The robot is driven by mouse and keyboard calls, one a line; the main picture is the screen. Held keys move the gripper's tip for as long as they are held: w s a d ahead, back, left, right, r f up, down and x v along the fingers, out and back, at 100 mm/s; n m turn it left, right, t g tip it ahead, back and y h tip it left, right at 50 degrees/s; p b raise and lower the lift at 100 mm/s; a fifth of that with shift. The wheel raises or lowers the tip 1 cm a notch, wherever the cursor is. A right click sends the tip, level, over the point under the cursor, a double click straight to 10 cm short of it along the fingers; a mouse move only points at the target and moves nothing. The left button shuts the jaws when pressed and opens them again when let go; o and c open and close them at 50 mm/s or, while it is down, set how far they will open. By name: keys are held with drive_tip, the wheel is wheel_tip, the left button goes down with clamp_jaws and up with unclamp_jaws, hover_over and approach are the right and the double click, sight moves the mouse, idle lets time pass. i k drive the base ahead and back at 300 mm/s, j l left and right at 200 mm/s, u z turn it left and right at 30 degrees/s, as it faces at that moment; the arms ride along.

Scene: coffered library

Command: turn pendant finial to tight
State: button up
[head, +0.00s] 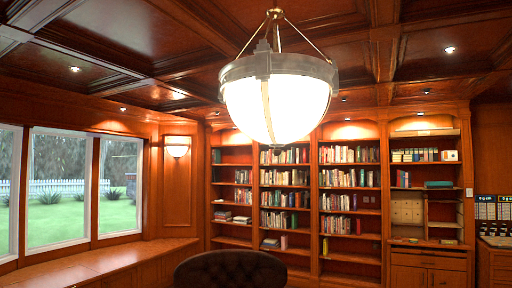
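The pendant lamp (276,100) hangs from the coffered ceiling in the upper middle of the head view. It has a glowing white glass bowl in a grey metal band, held by thin rods that meet at a small brass hub at the top. The bottom of the bowl is very bright, and I cannot make out a finial there. Whether any finial is loose or tight cannot be told. My gripper is not in view.
A dark tufted chair back (230,270) stands below the lamp. Bookshelves (312,205) line the far wall. A window bench (100,262) runs along the left under the windows. The air around the lamp looks clear.

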sight(276, 151)
drive_tip(key=i+j, duration=0.2)
drive_tip(key=i, duration=0.25)
drive_tip(key=i+j, duration=0.2)
drive_tip(key=i, duration=0.25)
